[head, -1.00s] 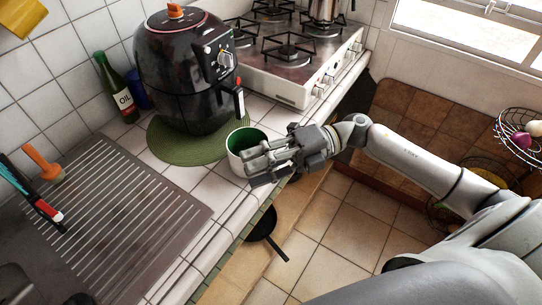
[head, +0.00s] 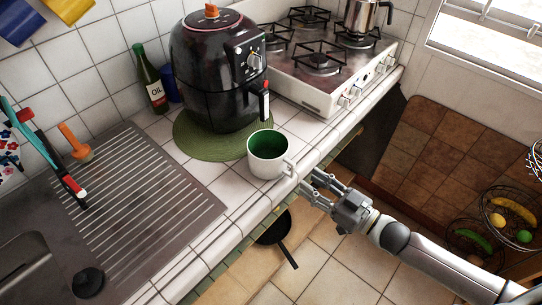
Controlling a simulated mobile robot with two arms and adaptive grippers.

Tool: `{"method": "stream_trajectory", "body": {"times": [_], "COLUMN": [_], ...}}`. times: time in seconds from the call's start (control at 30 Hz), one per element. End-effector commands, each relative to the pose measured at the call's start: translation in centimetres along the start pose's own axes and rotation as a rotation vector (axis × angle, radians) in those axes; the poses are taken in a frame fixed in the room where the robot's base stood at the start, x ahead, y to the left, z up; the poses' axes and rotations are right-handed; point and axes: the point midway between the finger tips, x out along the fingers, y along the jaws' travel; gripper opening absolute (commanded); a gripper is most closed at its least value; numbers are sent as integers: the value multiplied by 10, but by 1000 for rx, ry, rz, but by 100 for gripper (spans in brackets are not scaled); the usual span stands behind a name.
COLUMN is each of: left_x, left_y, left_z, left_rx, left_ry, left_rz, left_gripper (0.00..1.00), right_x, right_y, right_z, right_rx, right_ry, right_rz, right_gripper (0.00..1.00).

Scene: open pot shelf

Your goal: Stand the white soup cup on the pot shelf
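The white soup cup (head: 268,167), green inside, stands upright on the tiled counter at the front edge of the round green mat. Its handle faces right, towards my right gripper (head: 309,184). The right gripper is open and empty, its fingers spread, just beyond the counter edge to the right of the cup and apart from it. I cannot clearly make out the pot shelf; below the counter edge a black pan (head: 275,230) shows with its handle sticking out. My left gripper is not in view.
A black air fryer (head: 215,75) stands on the green mat (head: 195,140) behind the cup. A gas stove (head: 320,70) with a metal pot (head: 362,15) is beyond. A green oil bottle (head: 150,80) is at the wall.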

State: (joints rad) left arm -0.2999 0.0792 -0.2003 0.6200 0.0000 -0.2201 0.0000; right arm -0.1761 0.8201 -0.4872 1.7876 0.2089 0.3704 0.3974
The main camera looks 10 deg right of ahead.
Motion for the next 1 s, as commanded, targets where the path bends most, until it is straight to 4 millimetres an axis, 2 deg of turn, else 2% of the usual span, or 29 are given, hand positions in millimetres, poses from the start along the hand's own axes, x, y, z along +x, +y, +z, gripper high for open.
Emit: {"method": "stream_trajectory", "body": {"times": [0.1, 0.27, 0.47, 0.6, 0.9, 0.93, 1.0], "left_x": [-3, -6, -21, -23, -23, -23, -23], "left_y": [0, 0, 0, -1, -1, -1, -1], "left_z": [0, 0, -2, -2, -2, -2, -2], "left_rx": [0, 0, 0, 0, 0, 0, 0], "left_ry": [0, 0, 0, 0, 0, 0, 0], "left_rz": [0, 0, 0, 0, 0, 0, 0], "left_gripper": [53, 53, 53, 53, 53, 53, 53], "right_x": [13, 21, 49, 65, 70, 70, 70], "right_y": [0, -1, -4, -4, -5, -5, -5], "right_z": [-2, -2, -9, -5, -4, -4, -4], "right_rx": [-1, -2, -1, -3, -3, -3, -3], "right_ry": [3, 2, 5, 3, 1, 1, 2], "right_rz": [-1, -2, -2, -2, -3, -3, -2], "right_gripper": [37, 37, 37, 37, 37, 35, 26]}}
